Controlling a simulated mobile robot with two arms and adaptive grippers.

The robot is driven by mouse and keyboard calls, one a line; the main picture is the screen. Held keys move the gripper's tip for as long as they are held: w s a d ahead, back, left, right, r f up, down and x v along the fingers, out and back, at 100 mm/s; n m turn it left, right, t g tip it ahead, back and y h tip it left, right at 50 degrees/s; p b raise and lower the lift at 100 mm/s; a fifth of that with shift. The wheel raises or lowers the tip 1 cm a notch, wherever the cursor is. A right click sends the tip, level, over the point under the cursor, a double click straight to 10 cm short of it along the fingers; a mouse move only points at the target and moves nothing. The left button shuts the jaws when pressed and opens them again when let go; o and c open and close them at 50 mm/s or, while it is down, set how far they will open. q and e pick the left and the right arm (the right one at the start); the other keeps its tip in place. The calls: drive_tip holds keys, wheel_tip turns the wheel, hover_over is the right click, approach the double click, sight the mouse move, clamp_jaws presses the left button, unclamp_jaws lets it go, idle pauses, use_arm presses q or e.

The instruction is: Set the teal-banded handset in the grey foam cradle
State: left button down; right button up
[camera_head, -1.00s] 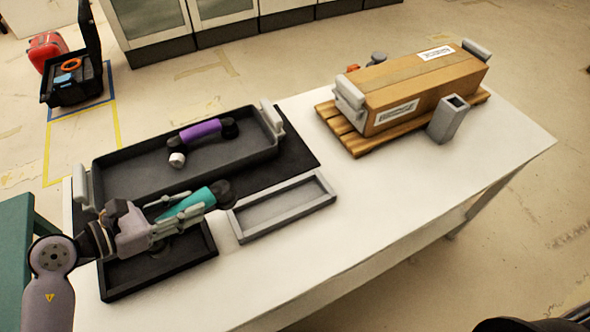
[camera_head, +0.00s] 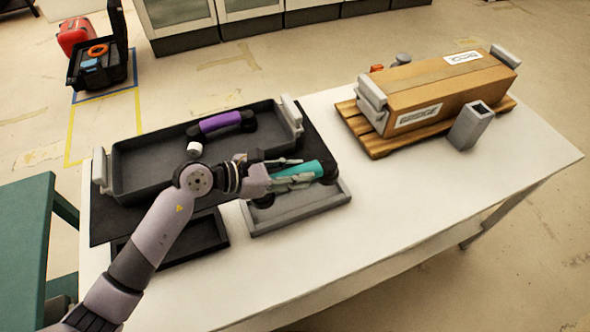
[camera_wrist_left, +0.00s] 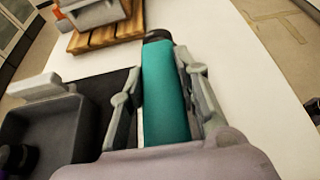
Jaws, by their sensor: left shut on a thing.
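The teal-banded handset (camera_head: 308,169) has dark ends and is held in my left gripper (camera_head: 296,170). In the left wrist view the teal grip (camera_wrist_left: 166,95) lies between the two fingers, with one dark end beyond them. The grey foam cradle (camera_head: 300,213) is a shallow tray on the white table. The handset and gripper are over it and hide part of its inside and far edge. I cannot tell whether the handset touches the cradle. My right gripper is not in view.
A dark tray (camera_head: 135,192) behind holds a purple-banded handset (camera_head: 219,122) and a small white cylinder (camera_head: 194,148). An empty black cradle (camera_head: 218,241) lies left of the grey one. A box (camera_head: 440,88) on a pallet and a grey holder (camera_head: 471,125) stand right. The front table is clear.

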use_arm(q)
drive_tip(key=shift+f+b, duration=1.75)
drive_tip(key=shift+f, duration=0.65)
drive_tip(key=shift+a, duration=0.1)
drive_tip(key=shift+f+b, duration=0.55)
drive_tip(key=c, duration=1.5)
unclamp_jaws()
drive_tip(key=shift+a, duration=0.1)
drive_tip(key=shift+p+v, duration=0.45)
drive_tip(key=shift+v, duration=5)
drive_tip(key=shift+s, duration=0.15)
